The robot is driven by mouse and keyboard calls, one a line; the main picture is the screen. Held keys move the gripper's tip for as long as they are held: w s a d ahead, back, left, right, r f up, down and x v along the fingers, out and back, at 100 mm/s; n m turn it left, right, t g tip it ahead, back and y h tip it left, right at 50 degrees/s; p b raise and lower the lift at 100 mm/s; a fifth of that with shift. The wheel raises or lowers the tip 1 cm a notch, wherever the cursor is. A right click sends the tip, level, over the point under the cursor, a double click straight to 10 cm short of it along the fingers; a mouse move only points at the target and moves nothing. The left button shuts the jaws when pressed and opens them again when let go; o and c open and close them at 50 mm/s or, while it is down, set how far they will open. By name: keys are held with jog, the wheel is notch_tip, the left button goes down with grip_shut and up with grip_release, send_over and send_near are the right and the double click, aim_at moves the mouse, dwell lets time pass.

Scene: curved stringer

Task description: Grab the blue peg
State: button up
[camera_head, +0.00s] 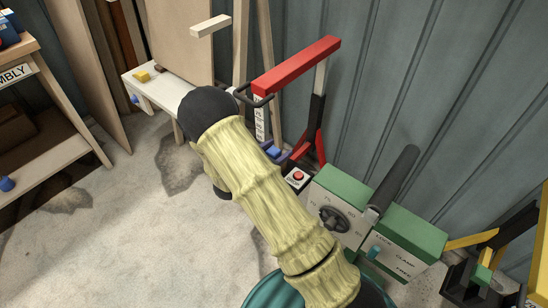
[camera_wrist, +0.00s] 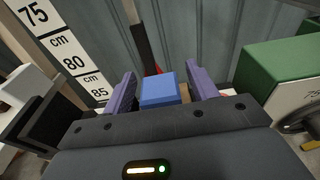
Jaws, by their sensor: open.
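In the wrist view, the blue peg (camera_wrist: 159,90) shows as a blunt, blue block between the two purple fingers of my gripper (camera_wrist: 161,76). The fingers are open, one on each side of it, with a visible gap on each side. I cannot tell how deep the peg sits between them. In the head view, a small blue piece of the peg (camera_head: 273,152) shows beside a purple finger, beyond my arm. My arm hides most of the gripper there.
A ruler board (camera_wrist: 72,62) stands left of the fingers. A green-topped box (camera_head: 340,187) with a dial stands at right, near a red button (camera_head: 298,176). A red-topped frame (camera_head: 297,66) stands by the corrugated wall. Other blue pieces lie at left, one on a low shelf (camera_head: 7,184).

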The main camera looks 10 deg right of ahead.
jog(key=shift+w+d, duration=0.15)
jog(key=shift+d, duration=0.05)
dwell(0.4)
jog(key=c, duration=1.1)
jog(key=shift+o, duration=0.2)
notch_tip(320, 180, up, 10)
jog(key=p, duration=0.2)
jog(key=shift+p, duration=0.35)
